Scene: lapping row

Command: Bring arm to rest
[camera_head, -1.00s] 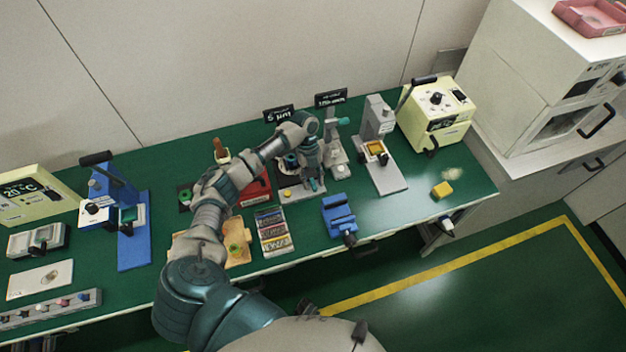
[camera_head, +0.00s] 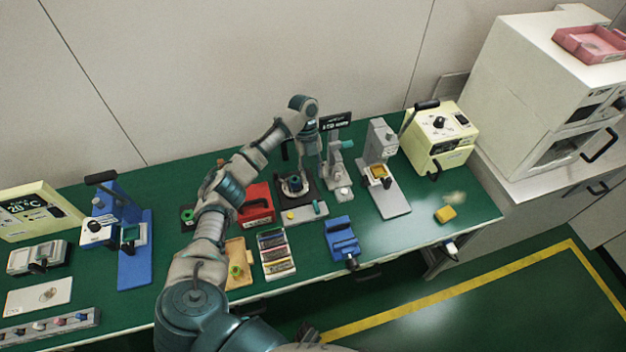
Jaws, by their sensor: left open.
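My left arm comes in from the bottom left and reaches up over the green bench (camera_head: 400,235). Its wrist bends down at the far end, and my left gripper (camera_head: 308,158) hangs there, open, with nothing seen in it. It is behind and above the round dark lapping plate machine (camera_head: 294,187), apart from it as far as I can tell. The fingertips are small and partly lost against the bench. My right gripper is not in view.
A grey dial stand (camera_head: 339,180) is close right of the gripper. A red box (camera_head: 257,204) stands by my forearm. A tray of strips (camera_head: 276,255), a blue vise (camera_head: 342,238), a grey press (camera_head: 383,175) and a yellow block (camera_head: 446,214) are around.

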